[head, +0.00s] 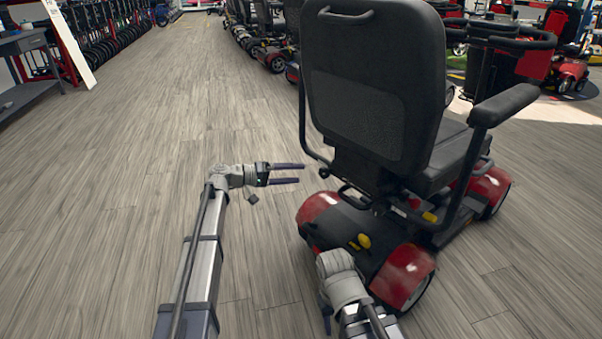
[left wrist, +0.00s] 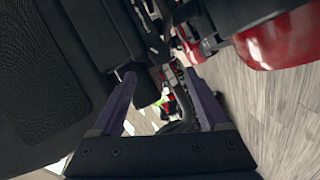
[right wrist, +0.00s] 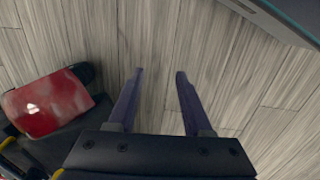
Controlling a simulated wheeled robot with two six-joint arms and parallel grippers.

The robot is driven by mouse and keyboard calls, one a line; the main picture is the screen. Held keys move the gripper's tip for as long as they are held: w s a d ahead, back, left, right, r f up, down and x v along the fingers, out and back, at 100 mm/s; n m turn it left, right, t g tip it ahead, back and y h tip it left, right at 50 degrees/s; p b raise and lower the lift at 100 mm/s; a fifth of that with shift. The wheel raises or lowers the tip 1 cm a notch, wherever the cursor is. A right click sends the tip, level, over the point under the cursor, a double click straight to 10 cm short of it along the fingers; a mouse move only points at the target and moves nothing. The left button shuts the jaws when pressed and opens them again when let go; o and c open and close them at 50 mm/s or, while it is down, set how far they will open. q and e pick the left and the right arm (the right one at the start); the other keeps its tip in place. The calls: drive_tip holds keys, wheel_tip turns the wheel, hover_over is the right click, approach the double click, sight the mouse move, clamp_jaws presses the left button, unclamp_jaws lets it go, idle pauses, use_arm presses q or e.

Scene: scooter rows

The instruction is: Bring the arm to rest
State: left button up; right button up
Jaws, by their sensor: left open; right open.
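My left gripper (head: 304,174) is open and empty, pointing right toward the back of a red mobility scooter (head: 405,272). A small gap shows between its fingertips and the scooter's black seat back (head: 355,118). In the left wrist view the open fingers (left wrist: 163,92) have the seat back at left and red bodywork (left wrist: 285,40) at upper right. My right arm (head: 342,278) is low in the head view, over the scooter's rear; its fingers are hidden there. In the right wrist view my right gripper (right wrist: 158,76) is open and empty above the floor, with the red fender (right wrist: 48,104) at left.
The wood floor (head: 120,160) is clear to the left. A dark workbench (head: 30,85) and a white sign board (head: 70,45) stand at far left. More scooters (head: 272,55) line the back. The scooter's armrest (head: 503,105) extends to the right.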

use_arm(q)
drive_tip(key=s+d+m+g+y+p, duration=0.1)
drive_tip(key=s+d+g+y+p, duration=0.2)
drive_tip(key=s, duration=0.4)
drive_tip(key=s+d+f+m+g+y+p, duration=0.1)
drive_tip(key=s+d+y+p, duration=0.15)
drive_tip(key=s+p, duration=0.35)
drive_tip(key=s+d+m+g+y+p, duration=0.1)
drive_tip(key=s+d+g+y+p, duration=0.2)
drive_tip(key=s, duration=0.5)
drive_tip(key=s+a+r+y+p, duration=0.2)
drive_tip(key=s+y+p, duration=0.1)
drive_tip(key=s, duration=0.3)
drive_tip(key=s+a+r+m+t+y+p, duration=0.1)
drive_tip(key=s+a+y+p, duration=0.1)
drive_tip(key=s+p, duration=0.25)
drive_tip(key=s+a+r+y+p, duration=0.2)
drive_tip(key=s+y+p, duration=0.1)
drive_tip(key=s, duration=0.4)
wheel_tip(320, 180, up, 37)
drive_tip(key=p, duration=3.7)
drive_tip(key=shift+w+a, duration=0.25)
drive_tip(key=shift+w, duration=0.2)
drive_tip(key=shift+f, duration=0.1)
